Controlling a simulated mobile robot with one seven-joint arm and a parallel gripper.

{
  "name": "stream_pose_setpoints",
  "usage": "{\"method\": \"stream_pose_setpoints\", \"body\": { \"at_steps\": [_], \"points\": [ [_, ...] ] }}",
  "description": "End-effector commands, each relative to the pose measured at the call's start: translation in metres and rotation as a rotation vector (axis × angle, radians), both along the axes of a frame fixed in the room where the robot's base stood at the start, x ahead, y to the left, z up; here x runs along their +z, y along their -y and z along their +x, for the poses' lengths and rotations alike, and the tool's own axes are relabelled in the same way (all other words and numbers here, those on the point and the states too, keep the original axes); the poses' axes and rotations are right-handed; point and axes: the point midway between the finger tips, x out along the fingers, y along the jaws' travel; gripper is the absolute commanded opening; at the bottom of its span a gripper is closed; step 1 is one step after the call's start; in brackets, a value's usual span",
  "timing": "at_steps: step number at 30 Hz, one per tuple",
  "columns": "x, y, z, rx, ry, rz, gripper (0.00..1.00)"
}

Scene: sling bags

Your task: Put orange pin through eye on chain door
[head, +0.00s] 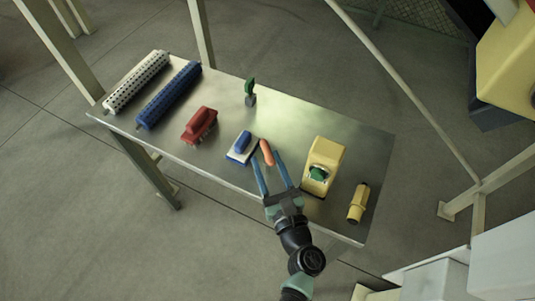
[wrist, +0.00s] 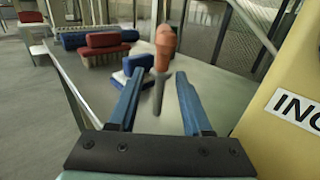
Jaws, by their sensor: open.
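The orange pin (head: 266,152) is on the metal table, near the middle of its front part. In the wrist view its orange handle (wrist: 165,48) is at the top and a grey shaft points down. My gripper (head: 268,166) is open and empty, with its two blue fingers reaching toward the pin. In the wrist view the shaft shows in the gap between the fingers (wrist: 160,85), apparently untouched. I cannot make out the chain door or its eye in either view.
Right are a yellow box with a green button (head: 325,160) and a yellow cylinder (head: 358,203). A green-and-grey item (head: 250,93) is behind. A lettered yellow surface (wrist: 290,120) fills the wrist view's right.

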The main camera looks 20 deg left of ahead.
Motion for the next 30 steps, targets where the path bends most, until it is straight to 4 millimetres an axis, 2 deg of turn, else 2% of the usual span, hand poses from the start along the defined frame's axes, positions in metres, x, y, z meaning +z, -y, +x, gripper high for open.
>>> {"method": "stream_pose_setpoints", "body": {
  "at_steps": [8,16,30],
  "points": [
    [-0.0002,-0.0022,0.0021,0.000,0.000,0.000,0.47],
    [-0.0002,-0.0019,0.0019,0.000,0.000,0.000,0.00],
    [0.0010,-0.0018,0.0020,0.000,0.001,0.001,0.00]
  ]
}}
